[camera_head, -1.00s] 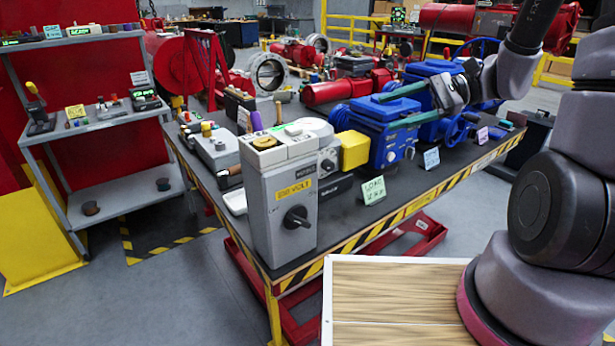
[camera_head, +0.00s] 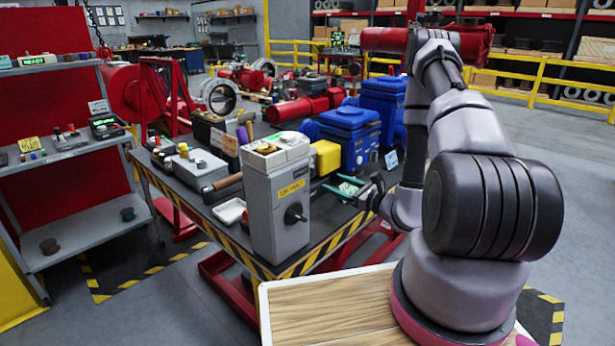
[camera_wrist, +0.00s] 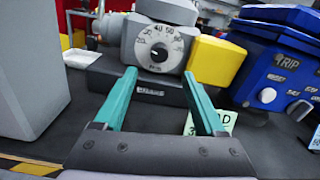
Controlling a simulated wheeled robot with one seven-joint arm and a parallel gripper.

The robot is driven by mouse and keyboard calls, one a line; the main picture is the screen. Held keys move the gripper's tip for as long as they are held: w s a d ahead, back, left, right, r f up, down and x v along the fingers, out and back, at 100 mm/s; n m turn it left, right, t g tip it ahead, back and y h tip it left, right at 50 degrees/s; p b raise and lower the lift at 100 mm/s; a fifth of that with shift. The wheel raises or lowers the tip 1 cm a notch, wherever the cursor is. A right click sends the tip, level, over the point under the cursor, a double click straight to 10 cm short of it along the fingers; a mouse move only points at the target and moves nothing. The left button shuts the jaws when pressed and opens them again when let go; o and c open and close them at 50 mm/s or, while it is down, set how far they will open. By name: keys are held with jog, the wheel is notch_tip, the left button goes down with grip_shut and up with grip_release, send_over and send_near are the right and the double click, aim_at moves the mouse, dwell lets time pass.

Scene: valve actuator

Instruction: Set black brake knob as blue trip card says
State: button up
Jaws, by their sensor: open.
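A round pale dial with numbers and a small black knob (camera_wrist: 159,52) at its centre faces me in the wrist view. The label plate below it is too blurred to read. Another black knob (camera_head: 295,214) is on the front of the tall grey box (camera_head: 266,215). My gripper (camera_wrist: 159,74) is open and empty, its teal fingers pointing at the dial, apart from it. In the head view my gripper (camera_head: 332,182) is right of the grey box. A light blue card (camera_head: 391,160) stands by the blue actuator (camera_head: 352,135); its writing is unreadable.
A yellow block (camera_wrist: 216,61) adjoins the dial housing. The grey box (camera_wrist: 22,75) stands close on the left. A white tray (camera_head: 229,211) lies left of it. The striped table edge (camera_head: 345,236) is in front.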

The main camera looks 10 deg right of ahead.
jog(key=x, duration=0.9)
jog(key=shift+w+a, duration=0.25)
jog(key=shift+w, duration=0.05)
jog(key=shift+r, duration=0.1)
grip_shut()
